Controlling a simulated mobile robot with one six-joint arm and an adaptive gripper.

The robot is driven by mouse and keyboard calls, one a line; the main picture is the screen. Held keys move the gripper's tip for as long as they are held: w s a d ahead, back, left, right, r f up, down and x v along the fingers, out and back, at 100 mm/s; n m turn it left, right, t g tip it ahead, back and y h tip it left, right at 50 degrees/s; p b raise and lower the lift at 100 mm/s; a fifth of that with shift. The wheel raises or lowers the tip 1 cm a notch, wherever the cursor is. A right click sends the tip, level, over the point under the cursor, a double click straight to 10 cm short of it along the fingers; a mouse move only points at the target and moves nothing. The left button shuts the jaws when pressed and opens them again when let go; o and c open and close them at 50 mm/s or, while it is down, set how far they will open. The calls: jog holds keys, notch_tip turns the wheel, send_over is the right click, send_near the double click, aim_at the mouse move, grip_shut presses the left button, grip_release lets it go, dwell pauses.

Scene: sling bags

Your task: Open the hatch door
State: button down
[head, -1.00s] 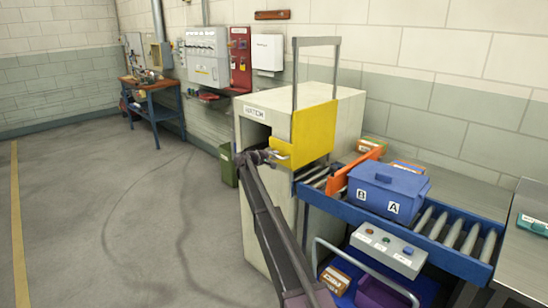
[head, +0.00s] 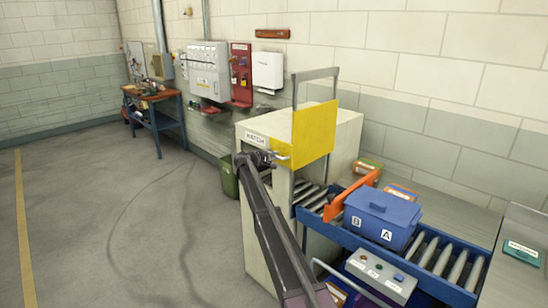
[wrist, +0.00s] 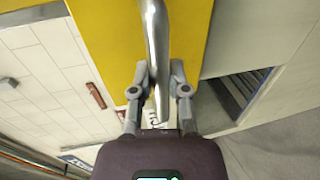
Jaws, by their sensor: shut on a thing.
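The yellow hatch door (head: 314,130) stands upright in a grey guide frame (head: 296,92) on the pale hatch cabinet (head: 258,215). It is raised, with its upper part above the cabinet top. Conveyor rollers show through the opening below it. My gripper (head: 272,157) is at the door's lower left side. In the wrist view, the door (wrist: 105,35) fills the top, and my gripper (wrist: 159,88) has its two fingers on either side of the silver handle (wrist: 157,40), shut on it. The handle is small and partly hidden in the head view.
A roller conveyor (head: 445,278) runs right from the cabinet, carrying a blue lidded box (head: 383,215) and an orange piece (head: 350,196). A control box (head: 381,274) sits at its front. A green bin (head: 229,177) stands left of the cabinet. Left floor is open.

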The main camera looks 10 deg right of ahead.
aim_at(274, 140)
jog(key=shift+r+p, duration=3.4)
jog(key=shift+r, duration=0.55)
jog(key=c, duration=0.6)
grip_release()
jog(key=shift+f, duration=0.2)
notch_tip(274, 140, down, 29)
jog(key=b, duration=2.9)
jog(key=p+v, duration=0.3)
jog(key=v, duration=1)
jog(key=s+d+m+g+p, duration=0.1)
jog(key=s+d, duration=0.2)
jog(key=s, duration=0.2)
jog(key=shift+s+y+p, duration=0.2)
jog(key=shift+y+p, duration=0.1)
jog(key=shift+p, duration=0.1)
